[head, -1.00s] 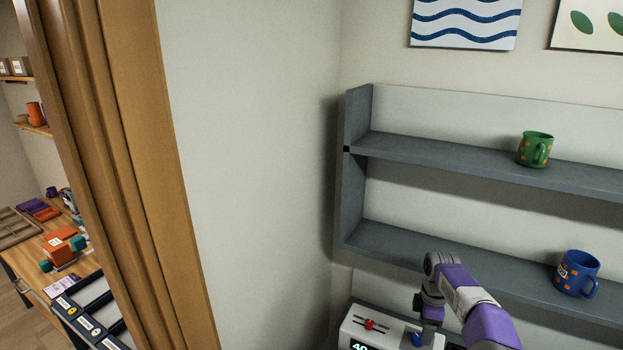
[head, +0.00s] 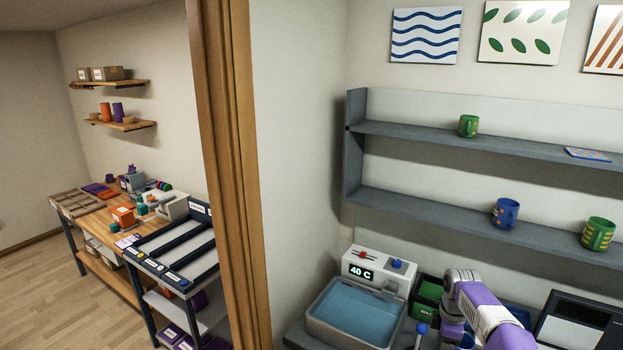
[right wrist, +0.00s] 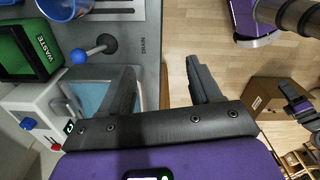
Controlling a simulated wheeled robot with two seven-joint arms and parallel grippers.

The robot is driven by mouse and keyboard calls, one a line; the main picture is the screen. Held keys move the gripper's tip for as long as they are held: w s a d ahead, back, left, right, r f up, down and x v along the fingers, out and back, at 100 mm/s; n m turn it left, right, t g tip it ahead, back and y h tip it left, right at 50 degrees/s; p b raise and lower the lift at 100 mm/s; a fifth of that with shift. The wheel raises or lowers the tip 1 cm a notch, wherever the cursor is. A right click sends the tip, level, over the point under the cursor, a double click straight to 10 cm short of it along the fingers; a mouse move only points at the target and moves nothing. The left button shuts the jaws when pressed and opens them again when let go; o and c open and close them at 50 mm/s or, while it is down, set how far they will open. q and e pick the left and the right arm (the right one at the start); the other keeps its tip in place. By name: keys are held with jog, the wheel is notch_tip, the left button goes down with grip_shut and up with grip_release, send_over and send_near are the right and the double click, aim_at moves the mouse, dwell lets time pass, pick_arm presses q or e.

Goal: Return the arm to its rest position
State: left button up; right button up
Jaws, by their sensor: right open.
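My right arm (head: 484,312) reaches in at the lower right of the head view, in front of the lower shelf and over the counter. In the right wrist view my right gripper (right wrist: 160,85) is open, with nothing between its fingers. It is beside the counter edge, near the grey basin. A purple and dark part at the right edge of the right wrist view looks like my left gripper (right wrist: 294,103). It is small and partly cut off, so its jaws are unclear. The left arm does not show in the head view.
A basin of blue water (head: 352,312) stands on the counter, near a green waste bin (right wrist: 30,52) and a blue-knobbed drain lever (right wrist: 78,56). Mugs stand on grey shelves (head: 440,212). A wooden door frame (head: 225,150) is at the left. A cardboard box (right wrist: 262,100) lies on the floor.

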jog(key=a+f+m+y+b, duration=0.1)
jog(key=a+f, duration=0.2)
jog(key=f, duration=0.3)
jog(key=a+f+m+b, duration=0.1)
jog(key=a+f+b, duration=0.15)
jog(key=f, duration=0.35)
jog(key=s+a+f+m+y+b, duration=0.1)
jog(key=s+a+f+m+b, duration=0.1)
jog(key=s+a+f, duration=0.45)
jog(key=s+a+f+m+y+b, duration=0.1)
jog(key=a+f+m, duration=0.15)
jog(key=f, duration=0.65)
pick_arm(q)
notch_tip(320, 180, down, 14)
jog(key=b, duration=0.7)
jog(key=shift+w, duration=0.35)
pick_arm(e)
jog(key=s+a+f+m, duration=0.3)
jog(key=s+f, duration=0.1)
jog(key=s, duration=0.3)
jog(key=s+a+f+m, duration=0.3)
jog(key=s+f, duration=0.1)
jog(key=s, duration=0.4)
jog(key=s+a+f+m+y, duration=0.1)
jog(key=s+a+f+m, duration=0.3)
jog(key=s, duration=0.3)
jog(key=shift+s+f, duration=0.35)
